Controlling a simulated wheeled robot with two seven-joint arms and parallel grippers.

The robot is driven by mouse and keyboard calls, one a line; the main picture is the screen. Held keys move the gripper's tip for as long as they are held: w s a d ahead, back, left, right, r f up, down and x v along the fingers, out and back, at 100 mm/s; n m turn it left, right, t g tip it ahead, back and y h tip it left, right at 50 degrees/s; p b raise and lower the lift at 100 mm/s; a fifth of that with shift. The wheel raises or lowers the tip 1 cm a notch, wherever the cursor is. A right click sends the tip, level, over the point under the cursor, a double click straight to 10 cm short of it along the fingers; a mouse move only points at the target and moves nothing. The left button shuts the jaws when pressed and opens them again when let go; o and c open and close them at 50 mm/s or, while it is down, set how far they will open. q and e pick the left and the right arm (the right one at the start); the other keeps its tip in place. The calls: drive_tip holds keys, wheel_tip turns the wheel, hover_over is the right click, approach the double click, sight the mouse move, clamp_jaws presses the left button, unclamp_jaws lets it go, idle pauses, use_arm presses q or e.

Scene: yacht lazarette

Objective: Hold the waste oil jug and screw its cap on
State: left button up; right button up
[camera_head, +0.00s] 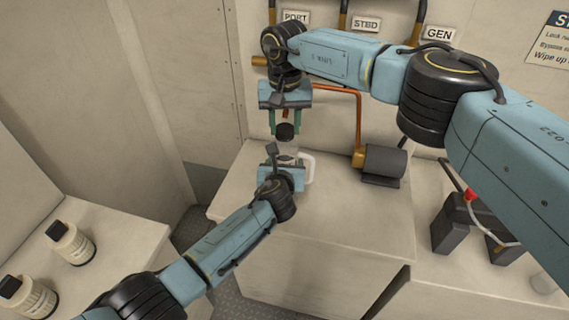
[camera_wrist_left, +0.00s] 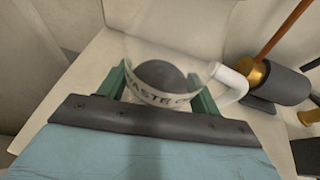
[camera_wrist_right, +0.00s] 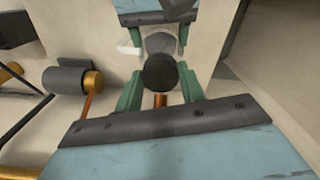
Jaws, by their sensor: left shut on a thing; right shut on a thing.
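The waste oil jug (camera_wrist_left: 158,97) is translucent, with a lettered band and a white handle (camera_wrist_left: 231,84). My left gripper (camera_head: 287,161) is shut around the jug and holds it upright above the bench; the jug's handle (camera_head: 307,168) shows to its right. My right gripper (camera_head: 285,124) points down over the jug, shut on the dark round cap (camera_head: 285,132). In the right wrist view the cap (camera_wrist_right: 160,73) sits between the green fingers and overlaps the jug (camera_wrist_right: 160,44). I cannot tell whether cap and jug touch, as the neck is hidden.
The pale bench (camera_head: 335,215) is under the jug. A dark cylinder with a brass end (camera_head: 382,163) and a copper pipe (camera_head: 357,105) stand to the right. Two labelled white bottles (camera_head: 75,244) stand on the left ledge. Dark blocks (camera_head: 450,222) with a red-tipped part are at right.

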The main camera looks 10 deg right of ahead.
drive_tip(key=o, duration=1.2)
wheel_tip(320, 180, up, 12)
drive_tip(key=shift+r, duration=0.1)
use_arm(q)
drive_tip(key=o, duration=1.5)
drive_tip(key=shift+c, duration=0.2)
drive_tip(key=shift+s, duration=0.15)
